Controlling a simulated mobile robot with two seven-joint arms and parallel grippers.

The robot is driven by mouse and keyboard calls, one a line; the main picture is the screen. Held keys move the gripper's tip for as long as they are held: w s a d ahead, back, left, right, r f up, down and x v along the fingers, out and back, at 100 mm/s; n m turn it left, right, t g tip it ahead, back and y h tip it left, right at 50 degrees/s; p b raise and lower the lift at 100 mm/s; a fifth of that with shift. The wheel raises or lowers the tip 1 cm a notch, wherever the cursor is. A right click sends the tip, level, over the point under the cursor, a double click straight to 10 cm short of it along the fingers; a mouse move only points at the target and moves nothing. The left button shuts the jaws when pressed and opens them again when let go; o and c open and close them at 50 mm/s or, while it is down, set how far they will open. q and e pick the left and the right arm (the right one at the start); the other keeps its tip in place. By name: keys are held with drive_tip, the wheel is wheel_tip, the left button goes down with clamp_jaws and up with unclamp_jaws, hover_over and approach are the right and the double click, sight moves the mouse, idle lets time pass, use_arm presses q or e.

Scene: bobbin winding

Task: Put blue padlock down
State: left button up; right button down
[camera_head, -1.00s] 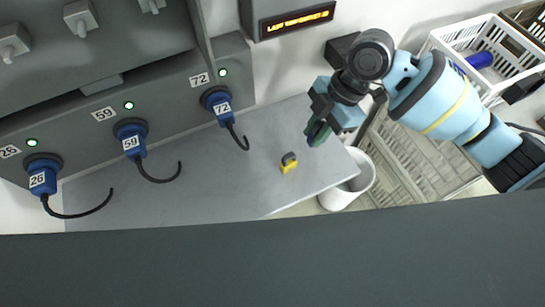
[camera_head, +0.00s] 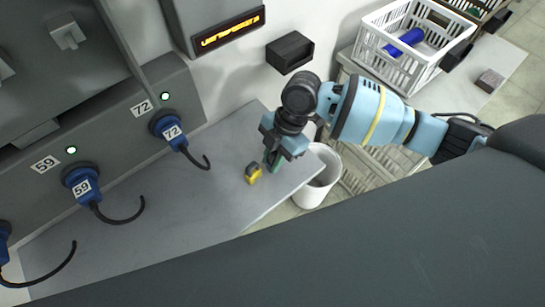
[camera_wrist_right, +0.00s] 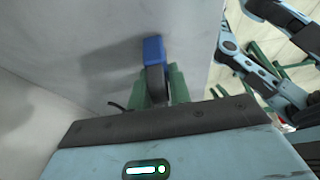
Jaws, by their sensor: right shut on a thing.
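In the right wrist view, the blue padlock (camera_wrist_right: 153,49) sits at the tips of my right gripper (camera_wrist_right: 158,84). Its dark shackle (camera_wrist_right: 156,80) is between the green fingers, which are shut on it. The padlock is close to the grey shelf surface; I cannot tell if it touches. In the head view, my right gripper (camera_head: 273,161) is over the right end of the grey shelf (camera_head: 205,190), and the blue padlock is not discernible there. A yellow padlock (camera_head: 254,175) lies on the shelf just left of the gripper. My left gripper is not in view.
Blue plugs numbered 59 (camera_head: 82,186) and 72 (camera_head: 171,131) hang cables over the shelf. A white bin (camera_head: 316,183) stands beyond the shelf's right end. A white basket (camera_head: 407,50) holds a blue cylinder. The shelf left of the yellow padlock is largely clear.

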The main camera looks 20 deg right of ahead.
drive_tip(key=shift+f, duration=0.3)
drive_tip(key=c, duration=1.3)
unclamp_jaws()
drive_tip(key=shift+r, duration=0.1)
drive_tip(key=v, duration=1.2)
drive_tip(key=shift+p, duration=0.35)
drive_tip(key=shift+r, duration=0.1)
